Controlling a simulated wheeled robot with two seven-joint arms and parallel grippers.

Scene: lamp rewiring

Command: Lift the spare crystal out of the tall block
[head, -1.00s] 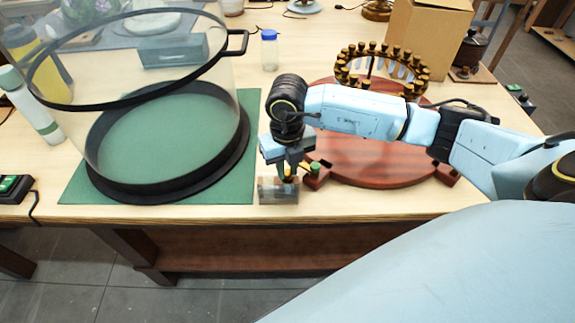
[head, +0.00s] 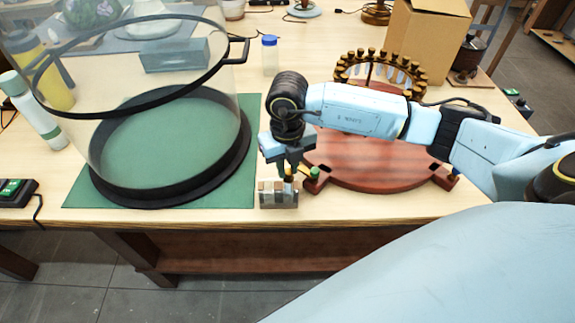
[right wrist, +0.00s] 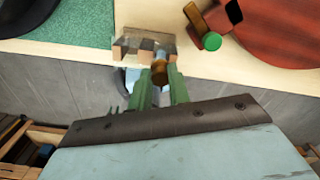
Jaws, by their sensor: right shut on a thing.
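The tall block (head: 278,195) is a small see-through block at the table's front edge, with brownish and pale patches. It also shows in the right wrist view (right wrist: 128,46). My right gripper (head: 290,172) points down over the block's right part. In the right wrist view, its green fingers (right wrist: 160,82) are shut on the brass cap of the spare crystal (right wrist: 160,72). A pale bluish stem shows beyond the cap, against the block. I cannot tell how much of the stem is inside the block. My left gripper is not in view.
A round red-brown wooden base (head: 370,165) with a ring of brass caps (head: 385,62) stands close right. A green-topped peg (head: 314,173) sits at its near corner. A large clear cylinder with a black rim (head: 240,150) stands on a green mat (head: 75,195) to the left.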

